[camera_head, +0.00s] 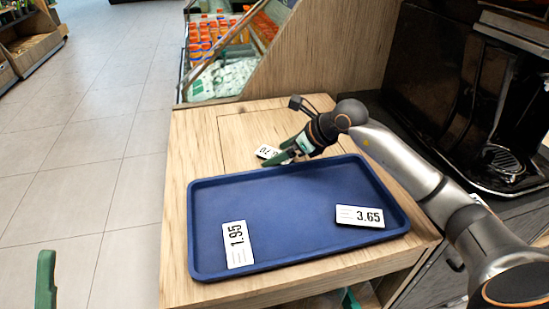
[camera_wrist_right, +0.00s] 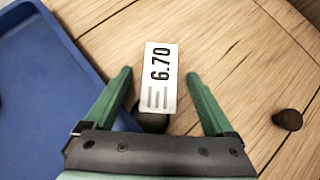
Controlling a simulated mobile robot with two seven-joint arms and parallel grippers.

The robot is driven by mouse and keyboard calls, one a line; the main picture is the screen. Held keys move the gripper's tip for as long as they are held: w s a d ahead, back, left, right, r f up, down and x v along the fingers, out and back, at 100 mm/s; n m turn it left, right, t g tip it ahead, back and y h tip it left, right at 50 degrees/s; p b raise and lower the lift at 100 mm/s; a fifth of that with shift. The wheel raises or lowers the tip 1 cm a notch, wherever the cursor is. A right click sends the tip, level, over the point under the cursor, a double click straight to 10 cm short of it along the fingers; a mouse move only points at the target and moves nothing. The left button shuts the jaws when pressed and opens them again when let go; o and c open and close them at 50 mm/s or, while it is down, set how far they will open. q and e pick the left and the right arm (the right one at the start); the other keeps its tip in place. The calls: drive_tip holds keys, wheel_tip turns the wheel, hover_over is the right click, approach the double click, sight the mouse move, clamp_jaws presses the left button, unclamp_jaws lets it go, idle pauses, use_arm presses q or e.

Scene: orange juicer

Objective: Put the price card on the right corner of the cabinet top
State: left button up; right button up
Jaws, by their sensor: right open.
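A white price card reading 6.70 (camera_head: 267,152) is at the wooden cabinet top (camera_head: 200,140), behind the blue tray. In the right wrist view the card (camera_wrist_right: 160,75) lies partly between the green fingers of my right gripper (camera_wrist_right: 158,78), with a gap on each side. This gripper (camera_head: 287,150) is open and holds nothing. Its height over the card is unclear. Two more cards, 1.95 (camera_head: 237,244) and 3.65 (camera_head: 360,216), lie in the tray (camera_head: 290,215). One green finger of my left gripper (camera_head: 45,280) shows at the lower left.
A black coffee machine (camera_head: 500,120) stands to the right. A glass-sided display case (camera_head: 235,45) with bottles is behind the cabinet. Floor is open to the left. In the right wrist view, a dark knob-like piece (camera_wrist_right: 288,119) is on the wood, right of the gripper.

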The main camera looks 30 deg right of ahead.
drive_tip(key=shift+c, duration=0.4)
clamp_jaws()
